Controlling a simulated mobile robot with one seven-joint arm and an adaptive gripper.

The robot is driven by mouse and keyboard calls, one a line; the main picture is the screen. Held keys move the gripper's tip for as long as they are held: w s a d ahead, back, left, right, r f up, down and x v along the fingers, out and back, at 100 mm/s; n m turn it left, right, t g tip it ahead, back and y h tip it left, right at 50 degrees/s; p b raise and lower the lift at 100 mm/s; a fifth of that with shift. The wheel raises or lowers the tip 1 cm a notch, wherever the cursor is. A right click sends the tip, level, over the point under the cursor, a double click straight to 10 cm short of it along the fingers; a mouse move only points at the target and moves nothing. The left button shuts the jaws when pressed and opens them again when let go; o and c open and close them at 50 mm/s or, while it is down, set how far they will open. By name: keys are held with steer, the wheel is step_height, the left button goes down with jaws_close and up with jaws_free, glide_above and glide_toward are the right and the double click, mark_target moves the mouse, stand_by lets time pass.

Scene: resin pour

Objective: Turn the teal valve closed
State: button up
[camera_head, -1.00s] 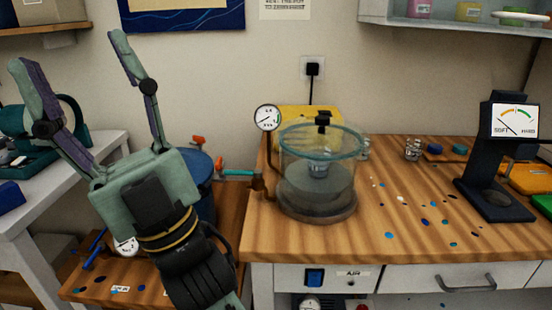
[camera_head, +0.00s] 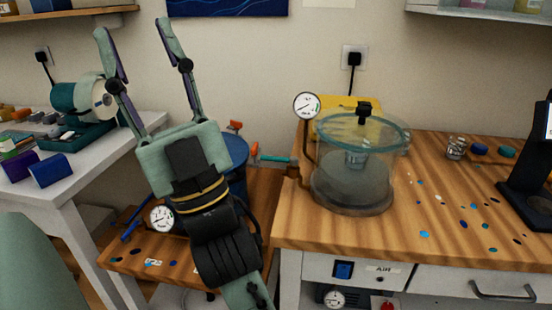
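The teal valve handle (camera_head: 276,160) lies roughly level, pointing left from a brass fitting (camera_head: 292,172) at the left of the clear vacuum chamber (camera_head: 335,180). An orange piece shows at its left end. My gripper (camera_head: 131,30) is raised at the left of the view, its two long fingers pointing up and spread apart. It is open and empty, up and left of the valve and apart from it. The gripper body and wrist hide part of a blue tank (camera_head: 237,160) behind them.
A round gauge (camera_head: 306,106) stands on a pipe beside the chamber. The wooden bench (camera_head: 440,235) has coloured spots. A lower wooden shelf (camera_head: 130,262) bears another gauge (camera_head: 161,217). A white table (camera_head: 85,180) with a teal machine (camera_head: 80,105) stands left.

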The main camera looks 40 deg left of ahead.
mark_target(269, 160)
steer(key=w+a+f+m+t+h, duration=0.1)
steer(key=w+a+m+t+h, duration=0.1)
steer(key=a+m+t, duration=0.1)
steer(key=w+a+f+m+t+h, duration=0.2)
steer(key=a+m+t, duration=0.1)
steer(key=m+t, duration=0.3)
steer(key=w+a+f+m+t+h+b, duration=0.1)
steer(key=w+a+f+m+t+h, duration=0.1)
steer(key=w+a+m+t+h, duration=0.1)
steer(key=shift+m+t, duration=0.9)
steer(key=shift+t, duration=0.4)
steer(key=shift+c, duration=0.3)
steer(key=w+a+f+m+t+h+b, duration=0.1)
steer(key=w+a+f+m+t+h, duration=0.35)
steer(key=w+f+m+h, duration=0.5)
steer(key=w+d+f+m+g+h+b, duration=0.1)
steer(key=d+f+m+h, duration=0.2)
steer(key=f+m+h, duration=0.4)
steer(key=w+d+f+m+h+b, duration=0.1)
steer(key=d+f+m+h, duration=0.2)
steer(key=f+m+h, duration=0.45)
steer(key=w+p, duration=0.1)
steer(key=w, duration=0.2)
steer(key=w+a+y+p, duration=0.1)
steer(key=w, duration=0.2)
steer(key=w+m+y+p, duration=0.1)
steer(key=w, duration=0.3)
steer(key=shift+w+a+r, duration=0.1)
steer(key=shift+a, duration=0.3)
steer(key=shift+c, duration=0.5)
